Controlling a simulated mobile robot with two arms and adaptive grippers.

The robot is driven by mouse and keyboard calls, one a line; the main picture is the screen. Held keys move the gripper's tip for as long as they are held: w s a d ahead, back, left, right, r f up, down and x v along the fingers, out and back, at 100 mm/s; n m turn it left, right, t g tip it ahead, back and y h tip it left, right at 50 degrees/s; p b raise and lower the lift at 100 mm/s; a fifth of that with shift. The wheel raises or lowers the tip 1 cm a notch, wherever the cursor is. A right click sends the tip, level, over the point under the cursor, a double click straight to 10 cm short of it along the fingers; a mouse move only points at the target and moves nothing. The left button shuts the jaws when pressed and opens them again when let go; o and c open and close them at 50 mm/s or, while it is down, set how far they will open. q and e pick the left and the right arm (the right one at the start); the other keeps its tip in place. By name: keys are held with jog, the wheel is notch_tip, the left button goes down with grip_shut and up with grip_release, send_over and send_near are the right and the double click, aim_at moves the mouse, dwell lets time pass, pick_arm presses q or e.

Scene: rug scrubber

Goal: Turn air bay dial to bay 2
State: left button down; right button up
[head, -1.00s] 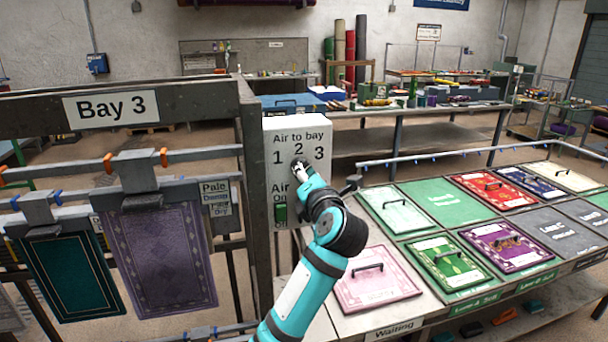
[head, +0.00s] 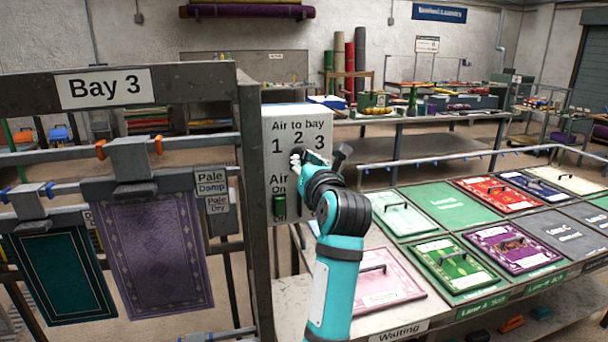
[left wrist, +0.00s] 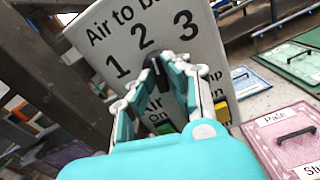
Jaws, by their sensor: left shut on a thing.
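The white air panel (head: 268,150) reads "Air to bay" with numbers 1, 2 and 3 in an arc. It also shows in the left wrist view (left wrist: 100,50). My left gripper (head: 297,157) is at the panel just below the 2, shut on the dark dial. In the left wrist view the fingers (left wrist: 160,72) stand on either side of the dial (left wrist: 153,63), below the 2. The dial is mostly hidden by the fingers, so I cannot tell exactly where it points. My right gripper is not in view.
A green switch (head: 279,206) sits lower on the panel, below the dial. The Bay 3 rack (head: 200,76) with hanging rugs stands at the left. The sorting table (head: 350,318) with rug lids is at the right.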

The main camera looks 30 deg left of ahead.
pick_arm(q)
jog(key=shift+n+b, duration=0.95)
jog(key=shift+n, duration=0.25)
jog(key=c, duration=1.4)
grip_release()
jog(key=shift+o, duration=0.2)
notch_tip(320, 180, up, 10)
